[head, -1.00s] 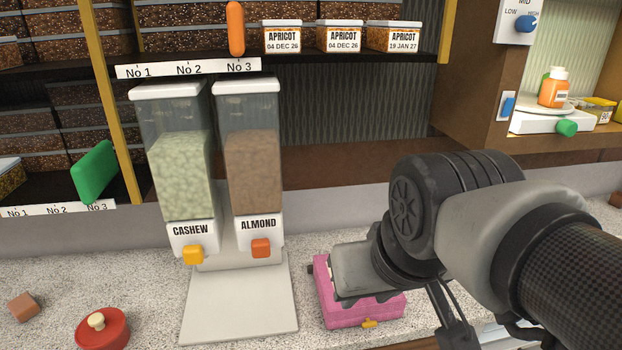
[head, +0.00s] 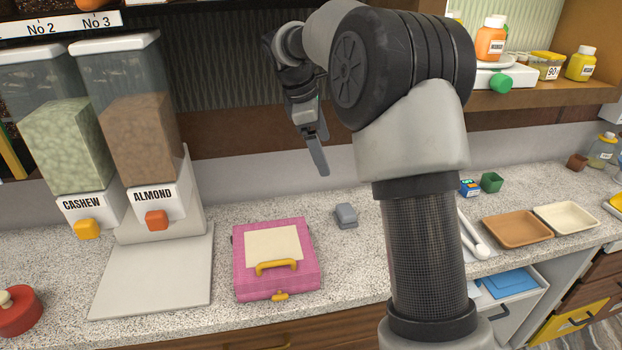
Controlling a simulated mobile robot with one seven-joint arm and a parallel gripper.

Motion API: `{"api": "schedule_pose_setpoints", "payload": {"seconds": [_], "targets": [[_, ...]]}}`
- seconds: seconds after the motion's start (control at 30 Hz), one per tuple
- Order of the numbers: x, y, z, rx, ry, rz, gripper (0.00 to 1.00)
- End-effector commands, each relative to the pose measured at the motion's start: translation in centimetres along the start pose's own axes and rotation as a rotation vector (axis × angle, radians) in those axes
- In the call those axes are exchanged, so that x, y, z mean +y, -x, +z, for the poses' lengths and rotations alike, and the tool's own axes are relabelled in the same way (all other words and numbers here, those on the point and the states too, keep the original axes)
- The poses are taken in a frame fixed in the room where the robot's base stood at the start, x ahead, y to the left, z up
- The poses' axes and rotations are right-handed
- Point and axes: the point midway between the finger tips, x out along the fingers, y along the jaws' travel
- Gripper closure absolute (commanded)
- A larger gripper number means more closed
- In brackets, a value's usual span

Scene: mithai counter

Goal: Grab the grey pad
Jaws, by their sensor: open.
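A small grey block-like thing (head: 346,215), which looks like the grey pad, lies on the speckled counter just right of the pink box. My gripper (head: 318,168) hangs in the air above and behind it, apart from it, with fingers pointing down. The fingers are seen nearly edge-on and hold nothing that I can see. The gripper is open.
The pink box (head: 240,270) with a yellow handle stands left of the pad. Cashew (head: 60,150) and almond (head: 130,140) dispensers stand further left. Brown (head: 516,230) and cream (head: 566,218) trays lie to the right. Counter around the pad is clear.

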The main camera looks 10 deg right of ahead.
Motion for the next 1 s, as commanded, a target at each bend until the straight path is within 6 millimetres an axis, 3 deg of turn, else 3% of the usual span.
{"api": "schedule_pose_setpoints", "payload": {"seconds": [0.03, 0.2, 0.4, 0.57, 0.8, 1.0], "targets": [[1.4, -2.9, -0.9, -0.016, 0.068, -0.023, 0.12], [4.0, -9.1, -2.1, -0.057, 0.251, -0.076, 0.12], [4.8, -12.7, -2.5, -0.074, 0.341, -0.107, 0.12], [4.6, -15.1, -2.2, -0.076, 0.351, -0.113, 0.12], [4.0, -20.4, -1.8, -0.075, 0.349, -0.113, 0.12], [3.8, -23.7, -1.5, -0.075, 0.349, -0.111, 0.12]]}}
